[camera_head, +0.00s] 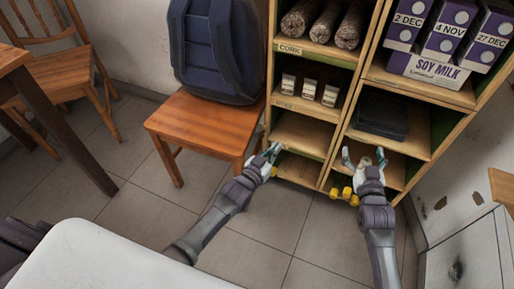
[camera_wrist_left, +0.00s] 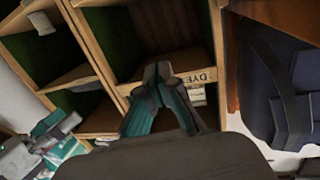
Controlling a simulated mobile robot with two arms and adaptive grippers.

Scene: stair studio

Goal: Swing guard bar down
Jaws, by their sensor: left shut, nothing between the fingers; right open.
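I cannot make out a guard bar in either view. My left gripper (camera_head: 272,152) is shut and empty in front of the left column of the wooden shelf unit (camera_head: 326,153). In the left wrist view its fingertips (camera_wrist_left: 164,72) meet in front of a shelf edge with a label ending "DYE". My right gripper (camera_head: 363,158) is open at the lower right compartment, below a dark folded stack (camera_head: 382,115). It looks empty. Small yellow parts (camera_head: 345,192) show beside it; I cannot tell what they belong to.
A wooden chair (camera_head: 205,122) with a dark blue backpack (camera_head: 213,45) stands left of the shelf. Brown rolls (camera_head: 320,22), small cartons (camera_head: 308,88) and a soy milk box (camera_head: 428,68) fill upper compartments. The tiled floor (camera_head: 262,215) before the shelf looks clear.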

